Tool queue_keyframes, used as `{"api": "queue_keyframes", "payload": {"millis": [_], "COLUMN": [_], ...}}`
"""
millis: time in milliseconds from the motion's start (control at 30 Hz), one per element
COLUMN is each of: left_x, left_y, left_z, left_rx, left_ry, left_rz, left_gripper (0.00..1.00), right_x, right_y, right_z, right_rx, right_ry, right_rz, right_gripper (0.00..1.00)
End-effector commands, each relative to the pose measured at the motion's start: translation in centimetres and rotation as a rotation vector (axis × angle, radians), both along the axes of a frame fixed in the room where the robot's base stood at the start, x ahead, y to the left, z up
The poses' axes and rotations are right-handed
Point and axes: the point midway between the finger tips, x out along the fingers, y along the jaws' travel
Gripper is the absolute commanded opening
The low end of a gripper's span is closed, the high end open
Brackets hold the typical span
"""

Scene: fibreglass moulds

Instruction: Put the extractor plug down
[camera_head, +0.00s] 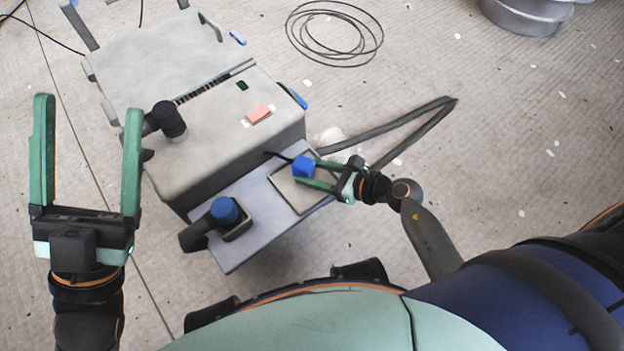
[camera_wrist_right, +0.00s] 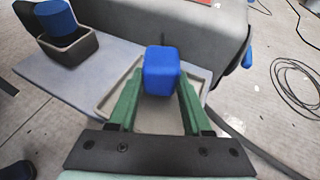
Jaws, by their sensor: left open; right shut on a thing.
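The extractor plug is a blue block (camera_head: 303,167) with a dark cable, held between the green fingers of my right gripper (camera_head: 312,174). The right wrist view also shows the blue plug (camera_wrist_right: 161,70) between the fingertips. It is over a shallow grey tray (camera_head: 291,193) on the blue-grey shelf of the extractor. I cannot tell whether the plug touches the tray. My left gripper (camera_head: 88,150) is open and empty at the left, away from the extractor.
The grey extractor unit (camera_head: 222,130) stands behind the shelf, with a red-pink switch (camera_head: 258,114) on top. A blue round socket or cap (camera_head: 225,210) sits in a dark holder on the shelf. A grey hose (camera_head: 400,125) and a coiled cable (camera_head: 334,32) lie on the floor.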

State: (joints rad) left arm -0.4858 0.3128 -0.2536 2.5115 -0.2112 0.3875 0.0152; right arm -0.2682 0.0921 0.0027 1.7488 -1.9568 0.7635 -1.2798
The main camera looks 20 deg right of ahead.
Motion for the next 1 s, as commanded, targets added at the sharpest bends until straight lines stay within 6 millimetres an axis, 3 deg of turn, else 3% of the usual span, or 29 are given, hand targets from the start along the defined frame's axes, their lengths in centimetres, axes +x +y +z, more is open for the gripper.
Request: {"api": "queue_keyframes", "payload": {"millis": [33,133,533,567,800,1000], "left_x": [0.0,0.2,0.2,0.2,0.2,0.2], "left_y": [-0.1,-0.3,-0.4,-0.4,-0.4,-0.3], "left_z": [-1.3,-2.4,-2.6,-2.5,-2.4,-2.5], "left_rx": [0.007,0.015,0.009,0.009,0.01,0.015], "left_ry": [0.002,0.012,0.015,0.016,0.015,0.014], "left_rz": [0.003,0.007,0.009,0.009,0.01,0.011], "left_gripper": [0.79,0.79,0.79,0.79,0.79,0.79], "right_x": [-0.1,-0.1,-0.2,-0.2,-0.2,-0.2], "right_y": [0.1,0.1,0.0,0.0,0.0,0.1], "right_z": [-1.5,-2.6,-2.9,-2.8,-2.8,-2.7], "right_rx": [0.003,0.003,0.0,0.0,0.0,0.0], "right_ry": [0.004,0.004,0.002,0.002,0.002,0.003], "right_rz": [-0.001,-0.002,0.001,0.001,0.001,0.0], "right_gripper": [0.0,0.0,0.0,0.52,0.79,0.79]}}
